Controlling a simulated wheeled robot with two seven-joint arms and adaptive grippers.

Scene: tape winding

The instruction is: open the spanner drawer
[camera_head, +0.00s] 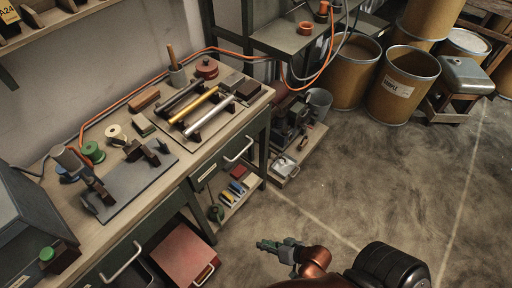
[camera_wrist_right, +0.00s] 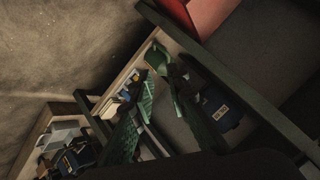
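The bench has a green drawer front (camera_head: 222,165) with a pale label and a metal bar handle (camera_head: 239,151); it looks closed. The labels are too small to read, so I cannot tell which is the spanner drawer. My right gripper (camera_head: 268,244) is over the floor in front of the bench, apart from both handles. In the right wrist view its two green fingers (camera_wrist_right: 162,78) are spread with nothing between them. My left gripper is not in view.
The bench top (camera_head: 112,226) carries tools, rolls and a rack of rods. Below the drawers are an open shelf (camera_head: 236,200) with small items and a red box (camera_head: 183,255). A low cart (camera_head: 296,163) stands beyond the bench.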

